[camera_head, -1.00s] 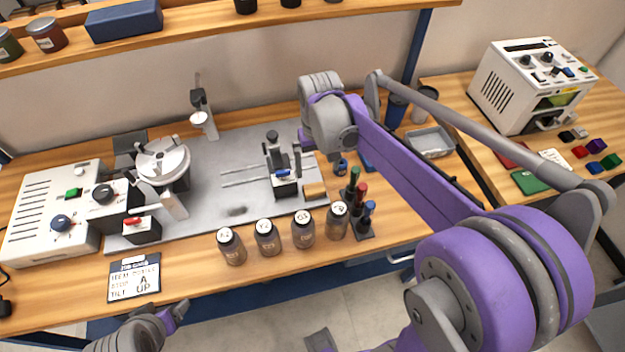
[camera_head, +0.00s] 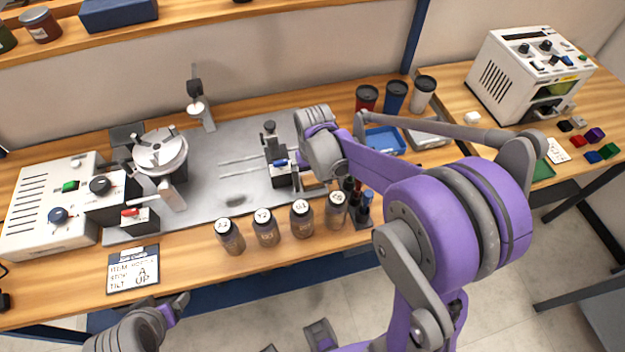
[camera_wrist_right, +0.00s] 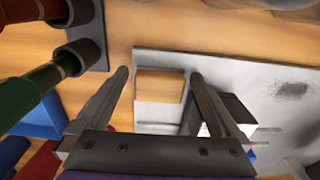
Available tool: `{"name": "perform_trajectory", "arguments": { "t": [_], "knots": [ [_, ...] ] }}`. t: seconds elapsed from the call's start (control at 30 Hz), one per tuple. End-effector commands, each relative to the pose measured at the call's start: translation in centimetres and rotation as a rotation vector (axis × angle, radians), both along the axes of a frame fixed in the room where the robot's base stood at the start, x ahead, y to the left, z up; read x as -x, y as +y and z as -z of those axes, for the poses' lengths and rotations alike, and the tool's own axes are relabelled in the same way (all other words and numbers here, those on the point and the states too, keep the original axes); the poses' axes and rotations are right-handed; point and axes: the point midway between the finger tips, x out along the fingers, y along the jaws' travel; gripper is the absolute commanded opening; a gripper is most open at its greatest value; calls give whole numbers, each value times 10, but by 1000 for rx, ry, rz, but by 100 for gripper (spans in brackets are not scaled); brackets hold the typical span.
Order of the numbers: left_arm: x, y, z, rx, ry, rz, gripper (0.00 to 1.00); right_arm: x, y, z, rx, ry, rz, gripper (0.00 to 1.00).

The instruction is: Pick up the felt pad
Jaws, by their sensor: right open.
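The felt pad (camera_wrist_right: 160,86) is a small tan block at the edge of the grey metal plate (camera_wrist_right: 160,58). In the right wrist view it lies between the two fingers of my right gripper (camera_wrist_right: 159,76), which is open, with a gap on each side. In the head view my right wrist hangs over the pad's place beside the small black fixture (camera_head: 281,172), and mostly hides the pad and the fingers. My left gripper (camera_head: 178,304) is low at the bottom left, away from the pad; its jaw gap does not show clearly.
Several dark bottles (camera_head: 266,228) line the plate's front edge. A rack of markers (camera_head: 361,212) stands close to my right gripper. A blue tray (camera_head: 385,141) and cups (camera_head: 396,97) are behind. A job card (camera_head: 133,270) lies front left.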

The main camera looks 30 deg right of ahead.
Motion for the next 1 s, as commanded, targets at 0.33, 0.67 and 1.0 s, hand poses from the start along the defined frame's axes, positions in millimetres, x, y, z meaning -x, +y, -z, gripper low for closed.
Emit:
{"name": "perform_trajectory", "arguments": {
  "t": [0.33, 0.67, 1.0],
  "knots": [
    [0, 0, 0, 0, 0, 0, 79, 0, 0, -1, 0, 0, 0, 55],
    [0, 0, 0, 0, 0, 0, 79, 0, 0, -1, 0, 0, 0, 23],
    [-1, 0, -5, 0, -2, 0, 79, 0, 0, -41, 0, 0, 1, 23]
  ]
}}
